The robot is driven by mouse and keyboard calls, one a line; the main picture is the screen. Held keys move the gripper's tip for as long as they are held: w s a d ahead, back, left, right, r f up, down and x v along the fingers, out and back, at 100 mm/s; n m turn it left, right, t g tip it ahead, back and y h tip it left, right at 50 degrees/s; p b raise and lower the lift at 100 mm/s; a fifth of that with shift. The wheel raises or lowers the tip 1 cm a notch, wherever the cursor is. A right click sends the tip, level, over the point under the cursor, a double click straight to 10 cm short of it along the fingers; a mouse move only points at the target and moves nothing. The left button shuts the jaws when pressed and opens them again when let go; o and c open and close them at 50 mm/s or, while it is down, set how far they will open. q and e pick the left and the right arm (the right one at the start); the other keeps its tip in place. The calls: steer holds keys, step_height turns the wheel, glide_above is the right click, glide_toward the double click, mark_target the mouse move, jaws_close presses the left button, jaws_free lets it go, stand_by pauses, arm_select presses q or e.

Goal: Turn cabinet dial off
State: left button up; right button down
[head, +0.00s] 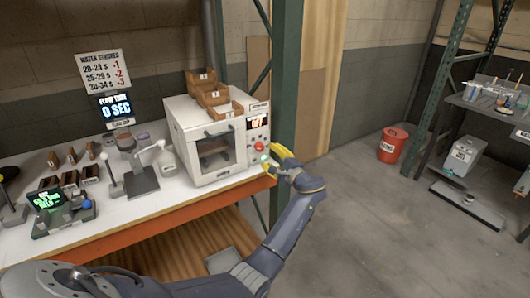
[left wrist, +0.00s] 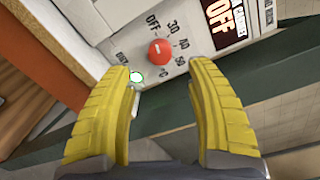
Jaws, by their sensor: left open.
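The white cabinet (head: 208,178) stands on the bench with a glass door and a control panel on its right side. The red dial (head: 259,146) is on that panel; in the left wrist view the red dial (left wrist: 160,52) has marks OFF, 30, 40 and 50 °C around it. Its exact setting is hard to tell. A display (left wrist: 222,25) above it reads OFF. My right gripper is not seen.
Wooden bins (head: 213,97) sit on the cabinet. Bench tools, including a scale (head: 62,212), lie to its left. A green rack post (head: 286,80) rises right behind the cabinet. A red bucket (head: 393,145) stands on open floor to the right.

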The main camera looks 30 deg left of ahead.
arm_select(q)
steer(key=shift+v, duration=2.3)
steer(key=shift+w+d, duration=0.1)
